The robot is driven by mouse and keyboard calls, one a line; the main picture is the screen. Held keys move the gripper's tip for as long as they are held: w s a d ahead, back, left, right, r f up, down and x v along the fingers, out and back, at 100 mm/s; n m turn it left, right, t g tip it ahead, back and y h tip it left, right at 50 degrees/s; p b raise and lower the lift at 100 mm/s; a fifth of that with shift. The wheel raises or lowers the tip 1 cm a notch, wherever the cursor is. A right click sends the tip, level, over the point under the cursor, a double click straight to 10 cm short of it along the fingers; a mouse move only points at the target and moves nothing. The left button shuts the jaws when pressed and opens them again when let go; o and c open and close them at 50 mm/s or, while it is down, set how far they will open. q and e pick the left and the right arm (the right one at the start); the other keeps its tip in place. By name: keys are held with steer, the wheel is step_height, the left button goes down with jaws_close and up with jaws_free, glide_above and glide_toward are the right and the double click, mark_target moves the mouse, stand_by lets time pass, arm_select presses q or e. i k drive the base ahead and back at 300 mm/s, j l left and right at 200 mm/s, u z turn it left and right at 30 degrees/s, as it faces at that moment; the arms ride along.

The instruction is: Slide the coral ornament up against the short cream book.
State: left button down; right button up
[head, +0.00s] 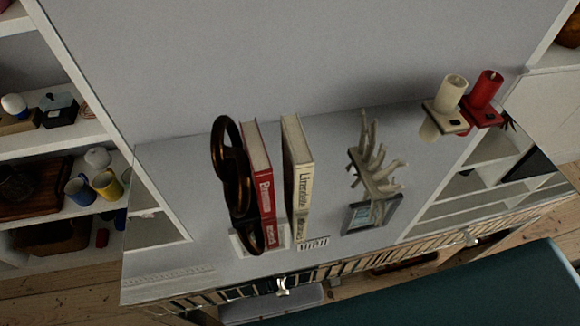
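The coral ornament (376,166) is a pale, branching piece in the head view, right of the middle on the light grey cabinet top. A grey block with a greenish panel (370,214) shows just below it; I cannot tell whether this is its base. The cream book (299,178) stands upright to the left of the coral, its dark-lettered spine facing me. A bare gap separates the book from the coral. Neither of my grippers is in view.
A red book (259,180) stands left of the cream book, beside a dark bronze looped ornament (231,165). A cream candle (452,92) and a red candle (486,88) stand at the right on small holders. Shelves with mugs are at left.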

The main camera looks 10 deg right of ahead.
mark_target(378, 186)
steer(key=k+l+u, duration=0.1)
steer(key=l, duration=0.25)
steer(key=k+l+u, duration=0.1)
steer(key=l, duration=0.25)
steer(key=k+l+u, duration=0.1)
steer(key=l, duration=0.25)
steer(key=k+l+u, duration=0.15)
steer(key=l, duration=0.2)
steer(key=k+l+u, duration=0.1)
steer(key=l, duration=0.2)
steer(key=k, duration=0.05)
